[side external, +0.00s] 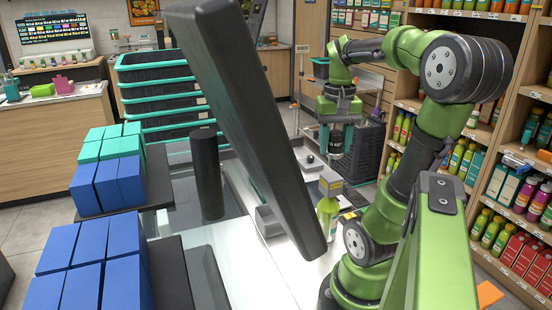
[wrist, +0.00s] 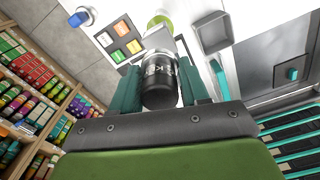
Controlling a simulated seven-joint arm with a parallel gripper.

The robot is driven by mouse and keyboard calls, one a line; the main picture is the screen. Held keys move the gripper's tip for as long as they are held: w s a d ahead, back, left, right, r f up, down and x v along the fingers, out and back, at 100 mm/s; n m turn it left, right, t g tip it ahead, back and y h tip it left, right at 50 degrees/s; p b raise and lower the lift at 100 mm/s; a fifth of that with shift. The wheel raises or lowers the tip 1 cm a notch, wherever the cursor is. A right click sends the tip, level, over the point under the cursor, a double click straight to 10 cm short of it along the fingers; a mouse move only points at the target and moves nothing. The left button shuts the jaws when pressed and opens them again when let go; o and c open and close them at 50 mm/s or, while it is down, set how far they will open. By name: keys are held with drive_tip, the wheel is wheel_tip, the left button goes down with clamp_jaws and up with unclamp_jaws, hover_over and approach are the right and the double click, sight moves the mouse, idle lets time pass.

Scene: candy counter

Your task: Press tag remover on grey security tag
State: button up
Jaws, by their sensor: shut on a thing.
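My gripper (side external: 336,138) hangs over the counter with its fingers pointing down. In the wrist view, its teal fingers close on the sides of a black cylinder with pale lettering (wrist: 160,82), apparently the tag remover. A green bottle (side external: 327,214) stands on the counter, nearer the side camera and lower than my gripper. A grey, boxy piece (side external: 330,184) with a yellowish part sits at its top, apparently the security tag. In the wrist view, a round green shape (wrist: 160,21) shows beyond the cylinder, perhaps the bottle. I see no contact between cylinder and tag.
A large dark monitor (side external: 245,110) blocks part of the side view. Blue boxes (side external: 95,260) and stacked baskets (side external: 160,95) are at left; stocked shelves are at right.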

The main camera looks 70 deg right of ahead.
sight(332, 176)
drive_tip(key=shift+f, duration=2.3)
drive_tip(key=shift+f, duration=0.7)
drive_tip(key=shift+r, duration=0.1)
drive_tip(key=shift+r, duration=3)
drive_tip(key=w+a+f+n, duration=0.3)
drive_tip(key=w+a+n, duration=0.3)
drive_tip(key=w+a, duration=0.4)
drive_tip(key=w+a+f+n, duration=0.4)
drive_tip(key=w+a+n, duration=0.2)
drive_tip(key=w+a, duration=0.4)
drive_tip(key=w, duration=0.4)
drive_tip(key=shift+w+a+n, duration=0.2)
drive_tip(key=shift+w+n, duration=0.05)
drive_tip(key=shift+n, duration=0.05)
